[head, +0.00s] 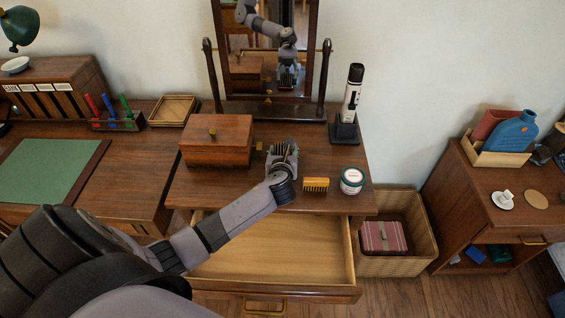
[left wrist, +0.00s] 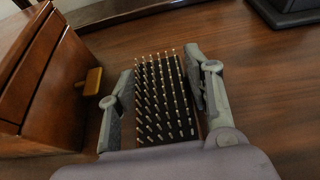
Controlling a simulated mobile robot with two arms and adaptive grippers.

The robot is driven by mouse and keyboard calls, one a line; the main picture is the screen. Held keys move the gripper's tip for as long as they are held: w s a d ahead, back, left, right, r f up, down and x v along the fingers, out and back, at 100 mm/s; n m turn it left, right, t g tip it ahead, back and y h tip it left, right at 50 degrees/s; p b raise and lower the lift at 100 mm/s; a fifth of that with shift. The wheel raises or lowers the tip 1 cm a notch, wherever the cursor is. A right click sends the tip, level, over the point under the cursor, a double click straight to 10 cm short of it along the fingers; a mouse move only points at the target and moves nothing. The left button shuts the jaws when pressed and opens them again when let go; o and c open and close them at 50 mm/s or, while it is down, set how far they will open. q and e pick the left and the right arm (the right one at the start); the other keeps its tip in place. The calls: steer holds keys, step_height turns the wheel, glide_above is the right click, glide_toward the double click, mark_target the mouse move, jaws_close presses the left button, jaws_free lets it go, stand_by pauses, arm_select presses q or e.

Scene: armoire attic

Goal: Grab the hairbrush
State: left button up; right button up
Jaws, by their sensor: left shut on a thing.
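The hairbrush (left wrist: 163,100) lies in the left wrist view with its dark bristle pad and pale-tipped pins facing the camera. My left gripper (left wrist: 160,88) has one finger on each side of the brush head and is shut on it. In the head view my left gripper (head: 282,152) is over the dresser top, right of the wooden box, and mostly hides the brush. I cannot tell whether the brush touches the dresser top. My right gripper is not in view.
A wooden box (head: 217,140) stands just left of the gripper. A mirror (head: 268,105) and a dark stand (head: 344,132) are behind. The drawer (head: 275,250) below is open and looks empty.

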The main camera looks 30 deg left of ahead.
arm_select(q)
steer(key=c, duration=0.4)
steer(key=shift+o, duration=0.2)
